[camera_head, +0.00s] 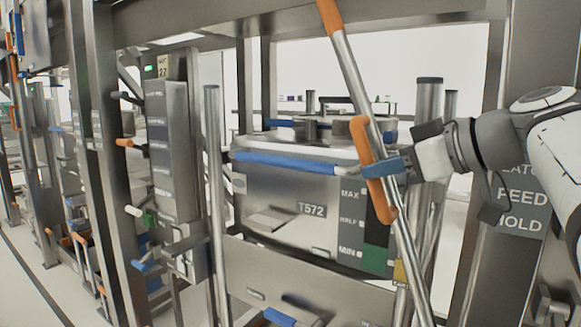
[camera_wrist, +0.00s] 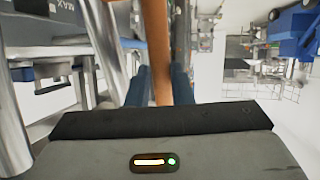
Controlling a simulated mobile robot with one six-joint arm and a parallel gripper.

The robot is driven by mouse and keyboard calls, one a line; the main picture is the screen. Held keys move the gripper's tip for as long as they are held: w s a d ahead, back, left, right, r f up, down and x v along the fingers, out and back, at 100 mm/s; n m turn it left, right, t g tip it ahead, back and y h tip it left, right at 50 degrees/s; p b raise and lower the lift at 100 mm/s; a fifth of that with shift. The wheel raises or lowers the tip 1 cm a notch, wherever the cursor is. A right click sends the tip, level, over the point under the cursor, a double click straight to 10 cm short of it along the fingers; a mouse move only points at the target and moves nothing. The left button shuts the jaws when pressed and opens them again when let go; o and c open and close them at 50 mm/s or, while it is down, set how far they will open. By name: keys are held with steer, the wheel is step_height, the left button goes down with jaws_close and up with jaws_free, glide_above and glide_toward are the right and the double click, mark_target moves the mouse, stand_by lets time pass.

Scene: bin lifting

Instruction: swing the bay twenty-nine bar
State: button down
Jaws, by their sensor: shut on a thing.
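A long silver bar (camera_head: 347,72) with an orange top end leans across the front of a steel bin (camera_head: 270,205) marked T572. An orange handle (camera_head: 362,138) is fixed along the bar. My gripper (camera_head: 375,168) comes in from the right, its blue fingers shut around the middle of the handle. In the wrist view the orange handle (camera_wrist: 157,45) runs between the two blue fingers (camera_wrist: 159,88). A small yellow tag (camera_head: 400,272) sits low by the bar; its writing is too small to read. I see no number twenty-nine.
A blue rail (camera_head: 285,162) runs along the bin's top front edge. Upright silver posts (camera_head: 213,180) stand on both sides. A control column (camera_head: 172,140) with a 27 sign is at left. A steel frame post with a lettered panel (camera_head: 520,205) stands behind my arm.

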steer(key=c, duration=1.3)
jaws_free()
steer(key=shift+w+a+r, duration=0.1)
steer(key=shift+w+r, duration=0.05)
steer(key=p+v, duration=0.1)
steer(key=v, duration=0.6)
steer(key=shift+s+d, duration=0.25)
steer(key=shift+s, duration=0.05)
steer(key=shift+r, duration=0.15)
steer(key=shift+c, duration=0.4)
